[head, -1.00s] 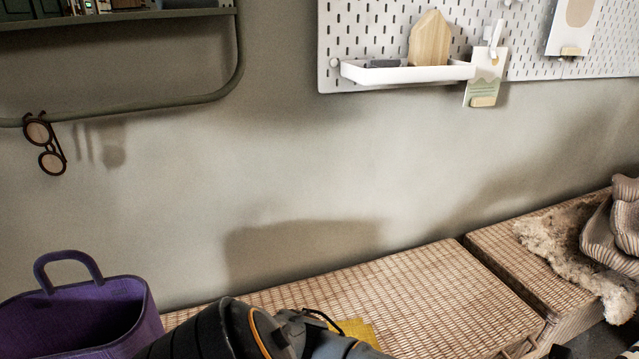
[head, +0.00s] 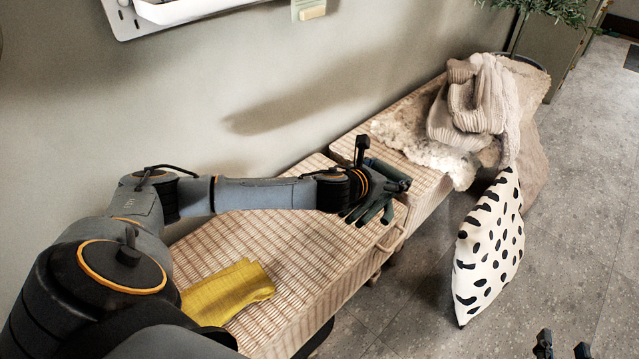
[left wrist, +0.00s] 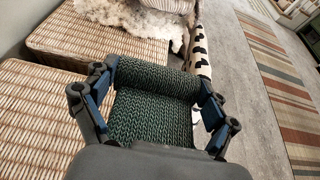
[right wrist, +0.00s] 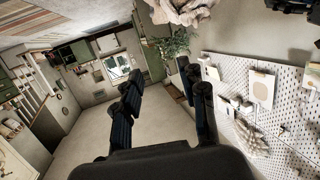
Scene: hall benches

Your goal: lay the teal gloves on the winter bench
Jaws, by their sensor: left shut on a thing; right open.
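The dark teal knitted gloves (head: 372,205) are held in my left gripper (head: 382,170), over the far end of the near woven bench (head: 290,225). In the left wrist view the gloves (left wrist: 152,105) fill the space between the two fingers of the left gripper (left wrist: 155,95). Whether they touch the bench I cannot tell. The far woven bench (head: 425,180) stands just beyond, with a sheepskin (head: 400,130) and a ribbed knit (head: 470,105) on it. My right gripper (head: 563,348) is open and empty at the bottom right, also seen in the right wrist view (right wrist: 160,80).
A yellow cloth (head: 228,292) lies on the near bench, beside my left arm. A spotted cushion (head: 490,250) leans at the far bench's front. A potted plant (head: 535,15) stands beyond. The grey floor (head: 590,220) at the right is clear.

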